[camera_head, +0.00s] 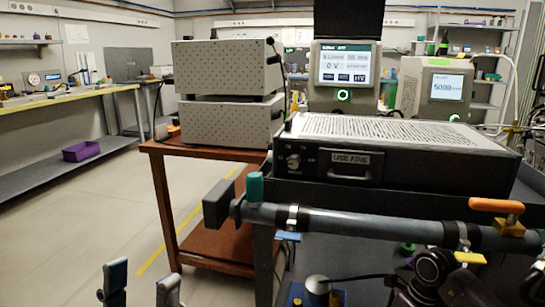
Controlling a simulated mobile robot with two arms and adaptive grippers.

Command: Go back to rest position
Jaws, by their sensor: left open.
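My left gripper (141,284) shows at the bottom left edge of the head view. Its two grey fingertips stand apart with bare floor between them, so it is open and empty. Only the finger ends show; the rest of that arm is below the frame. The gripper is clear of the brown table and the dark bench.
A grey pipe (345,222) with an orange handle (497,206) crosses in front of a black-fronted instrument (350,166). A brown table (213,242) holds two stacked grey boxes (222,68). A purple bin (81,151) sits on the left shelf. Floor on the left is clear.

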